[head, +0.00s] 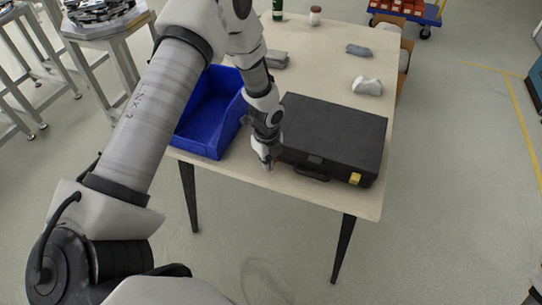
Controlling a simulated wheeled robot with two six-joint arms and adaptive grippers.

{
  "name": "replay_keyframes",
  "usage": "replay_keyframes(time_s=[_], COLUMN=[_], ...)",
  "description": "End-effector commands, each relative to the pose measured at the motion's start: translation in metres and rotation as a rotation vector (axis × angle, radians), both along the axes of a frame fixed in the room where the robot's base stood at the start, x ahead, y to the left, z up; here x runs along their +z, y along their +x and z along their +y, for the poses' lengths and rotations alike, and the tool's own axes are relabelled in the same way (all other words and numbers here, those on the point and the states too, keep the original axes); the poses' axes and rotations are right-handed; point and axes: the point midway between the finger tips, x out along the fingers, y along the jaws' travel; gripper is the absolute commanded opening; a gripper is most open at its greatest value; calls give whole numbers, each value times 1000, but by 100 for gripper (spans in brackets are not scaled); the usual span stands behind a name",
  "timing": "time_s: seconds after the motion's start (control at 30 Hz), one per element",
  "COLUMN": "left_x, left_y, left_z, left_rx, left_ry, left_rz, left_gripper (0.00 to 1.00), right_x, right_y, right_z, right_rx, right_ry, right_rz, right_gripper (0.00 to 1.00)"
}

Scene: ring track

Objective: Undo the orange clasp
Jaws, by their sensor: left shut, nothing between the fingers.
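A black case (335,132) lies closed on the table, with its handle (311,173) on the front side facing me. A small orange clasp (354,179) sits on the case's front face, near the right corner. My left gripper (268,166) points down at the case's front left corner, left of the handle and well away from the orange clasp. It is shut and looks empty. Whether its tip touches the case or the table I cannot tell.
A blue bin (206,142) stands on the table left of my left gripper.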

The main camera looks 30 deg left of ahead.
Motion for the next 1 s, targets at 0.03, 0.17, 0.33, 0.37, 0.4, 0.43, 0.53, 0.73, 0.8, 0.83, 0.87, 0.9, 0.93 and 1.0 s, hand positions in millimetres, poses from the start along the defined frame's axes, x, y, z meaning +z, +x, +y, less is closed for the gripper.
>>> replay_keyframes(time_s=[0.03,0.17,0.33,0.37,0.4,0.43,0.53,0.73,0.8,0.83,0.87,0.9,0.93,1.0], left_x=[3,5,22,25,29,32,41,60,62,63,62,62,61,61], left_y=[-1,-2,-2,-2,-2,-2,-2,-2,-2,-2,-2,-2,-2,-2], left_z=[0,0,-1,-1,0,0,-1,0,0,0,0,0,0,0], left_rx=[0,0,0,0,0,0,0,0,0,0,0,0,0,0], left_ry=[-1,-1,-1,-1,-1,-1,-1,-1,-1,-1,-1,-1,-1,-1], left_rz=[0,-1,0,0,0,0,0,0,1,1,1,1,1,1], left_gripper=[0,0,0,0,0,0,0,0,0,0,0,0,0,0], right_x=[3,5,19,21,24,26,34,48,50,50,50,49,49,49], right_y=[0,0,0,0,0,0,0,0,0,0,0,0,0,0], right_z=[0,0,0,0,0,0,0,0,0,0,0,0,0,0], right_rx=[0,0,0,0,0,0,0,0,0,0,0,0,0,0], right_ry=[0,0,0,0,0,0,0,0,0,0,0,0,0,0], right_rz=[0,0,0,0,0,0,0,0,0,0,0,0,0,0], right_gripper=[40,40,40,40,40,40,40,40,40,40,40,40,40,40])
